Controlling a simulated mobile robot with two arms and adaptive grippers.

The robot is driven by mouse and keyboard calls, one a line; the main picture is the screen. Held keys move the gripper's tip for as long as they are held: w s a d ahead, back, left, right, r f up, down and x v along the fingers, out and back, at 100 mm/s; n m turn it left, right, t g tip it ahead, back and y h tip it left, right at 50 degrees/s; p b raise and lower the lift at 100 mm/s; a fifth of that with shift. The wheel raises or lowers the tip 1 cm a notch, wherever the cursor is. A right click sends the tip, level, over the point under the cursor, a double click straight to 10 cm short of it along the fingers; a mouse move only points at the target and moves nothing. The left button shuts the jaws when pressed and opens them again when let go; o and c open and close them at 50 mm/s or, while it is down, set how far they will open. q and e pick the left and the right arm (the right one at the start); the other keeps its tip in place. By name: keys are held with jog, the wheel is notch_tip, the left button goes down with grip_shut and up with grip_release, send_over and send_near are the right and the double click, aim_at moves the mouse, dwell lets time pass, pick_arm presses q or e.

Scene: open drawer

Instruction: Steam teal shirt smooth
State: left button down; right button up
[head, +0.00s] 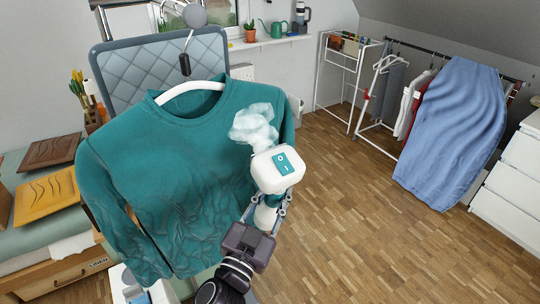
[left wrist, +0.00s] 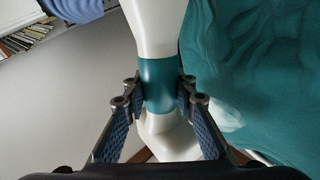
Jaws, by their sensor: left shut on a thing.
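The teal shirt (head: 165,135) hangs on a white hanger (head: 190,87) in front of a quilted grey-blue board. Its upper chest looks smooth; its lower front and sleeves show creases. The white steamer (head: 276,168), with a teal switch panel, is upright at the shirt's right side. A white steam cloud (head: 255,124) lies over the shirt's right chest, just above the steamer head. My left gripper (head: 265,212) is shut on the steamer's handle. In the left wrist view, its fingers (left wrist: 158,92) close around the teal band, with the shirt (left wrist: 255,70) close at right. My right gripper is not visible.
The quilted board (head: 160,68) stands behind the shirt. A low cabinet (head: 65,273) with brown and yellow panels on top is at left. A drying rack (head: 335,75) and a clothes rail with a blue cloth (head: 455,125) stand at right. The wooden floor between is clear.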

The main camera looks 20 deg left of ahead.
pick_arm(q)
jog(key=shift+r, duration=0.15)
jog(key=s+d+f+g+h+p, duration=0.1)
jog(key=s+d+f+g+h, duration=0.15)
jog(key=f, duration=0.45)
jog(key=s+d+f+g+h+p, duration=0.1)
jog(key=s+d+f+h, duration=0.15)
jog(key=f, duration=0.45)
jog(key=shift+t, duration=0.25)
jog(key=a, duration=0.1)
jog(key=w+a, duration=0.2)
jog(key=a, duration=0.1)
jog(key=shift+w+a+f, duration=0.1)
jog(key=shift+w+f, duration=0.1)
jog(key=shift+f, duration=0.05)
dwell(1.0)
